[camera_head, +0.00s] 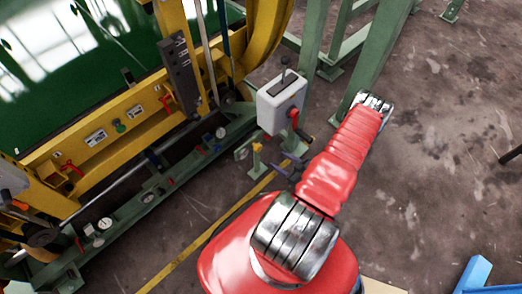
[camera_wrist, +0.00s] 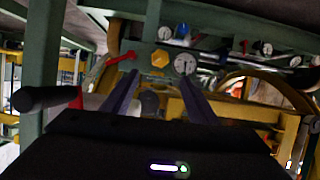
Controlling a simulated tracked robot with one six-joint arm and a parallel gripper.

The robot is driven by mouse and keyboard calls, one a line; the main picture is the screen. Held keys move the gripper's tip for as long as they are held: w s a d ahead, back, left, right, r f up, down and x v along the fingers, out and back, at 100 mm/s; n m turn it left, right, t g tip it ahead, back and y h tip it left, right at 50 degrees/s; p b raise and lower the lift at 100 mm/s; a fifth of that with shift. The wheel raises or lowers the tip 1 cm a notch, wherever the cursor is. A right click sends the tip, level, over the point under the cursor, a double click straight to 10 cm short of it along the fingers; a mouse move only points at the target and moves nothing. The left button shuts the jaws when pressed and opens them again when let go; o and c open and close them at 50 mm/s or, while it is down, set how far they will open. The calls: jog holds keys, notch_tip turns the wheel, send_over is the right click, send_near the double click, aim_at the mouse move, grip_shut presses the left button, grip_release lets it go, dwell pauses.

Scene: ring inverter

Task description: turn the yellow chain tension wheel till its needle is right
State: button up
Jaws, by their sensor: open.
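A yellow wheel (camera_wrist: 160,58), likely the chain tension wheel, sits on the green beam in the wrist view. A round white gauge (camera_wrist: 185,64) is just right of it; its needle is too small to read. In the head view a small yellow part (camera_head: 257,149) and a pale gauge (camera_head: 242,153) show beside the green base, left of my gripper (camera_head: 285,170). In the wrist view my gripper (camera_wrist: 158,92) is open and empty. Its two dark fingers point toward the wheel and gauge, with the wheel seen between and beyond the tips, apart from them.
A grey-white control box (camera_head: 282,102) with a lever and red handle stands close by my gripper. A dark-ended red handle (camera_wrist: 50,98) is near the left finger in the wrist view. Green posts (camera_head: 368,50) rise behind. Open concrete floor (camera_head: 440,150) lies right of my arm.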

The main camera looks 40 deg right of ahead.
aim_at(260, 148)
jog(key=shift+x, duration=6.9)
jog(key=c, duration=1.1)
